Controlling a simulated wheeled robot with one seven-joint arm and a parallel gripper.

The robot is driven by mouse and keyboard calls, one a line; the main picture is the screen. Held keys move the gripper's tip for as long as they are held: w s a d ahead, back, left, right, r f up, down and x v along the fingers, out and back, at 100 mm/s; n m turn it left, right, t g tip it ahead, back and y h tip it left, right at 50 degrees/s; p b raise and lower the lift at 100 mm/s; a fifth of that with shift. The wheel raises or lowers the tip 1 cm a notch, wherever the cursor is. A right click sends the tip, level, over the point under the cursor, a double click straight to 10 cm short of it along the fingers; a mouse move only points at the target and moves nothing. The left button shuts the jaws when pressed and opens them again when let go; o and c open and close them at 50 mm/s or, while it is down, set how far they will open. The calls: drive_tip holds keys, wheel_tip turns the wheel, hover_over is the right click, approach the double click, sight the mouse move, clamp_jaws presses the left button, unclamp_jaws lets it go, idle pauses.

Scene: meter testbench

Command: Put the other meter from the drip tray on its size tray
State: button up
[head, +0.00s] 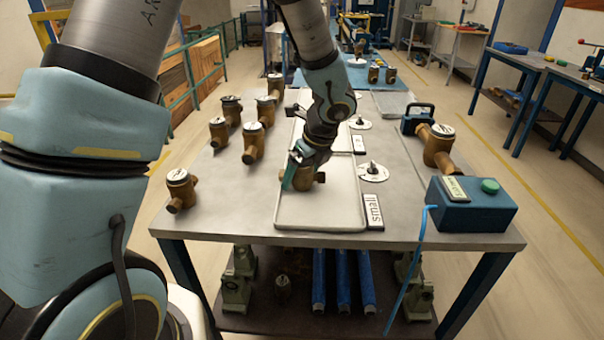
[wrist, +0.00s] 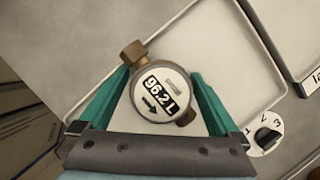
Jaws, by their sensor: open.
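A brass meter (wrist: 158,92) with a white face reading 96.2 L and an arrow lies between the fingers of my gripper (wrist: 160,73) in the wrist view. The green fingers are open, one on each side of it; I cannot tell whether they touch it. In the head view my gripper (head: 303,174) is low over the near white tray (head: 320,216), beside the label "small" (head: 373,211). Only a brass end of this meter (head: 320,177) shows there, at the tray's left far part. Another white tray (head: 345,140) lies behind it, partly hidden by my arm.
Several brass meters stand left of the trays, the nearest one (head: 180,188) near the table's left edge. Numbered dials (head: 373,173) sit right of the trays. A blue box with a green button (head: 472,204) and a meter on a stand (head: 437,146) are at the right.

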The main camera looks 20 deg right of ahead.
drive_tip(key=v, duration=1.2)
drive_tip(key=a+f+n+g+h, duration=0.1)
drive_tip(key=a+f+n, duration=0.1)
drive_tip(key=a+n, duration=1.3)
drive_tip(key=a+f+n+g, duration=0.1)
drive_tip(key=a+n, duration=1.5)
drive_tip(key=shift+f+g+h+b, duration=0.3)
drive_tip(key=shift+f+g+h, duration=0.1)
drive_tip(key=shift+w+a, duration=0.1)
drive_tip(key=shift+w, duration=0.05)
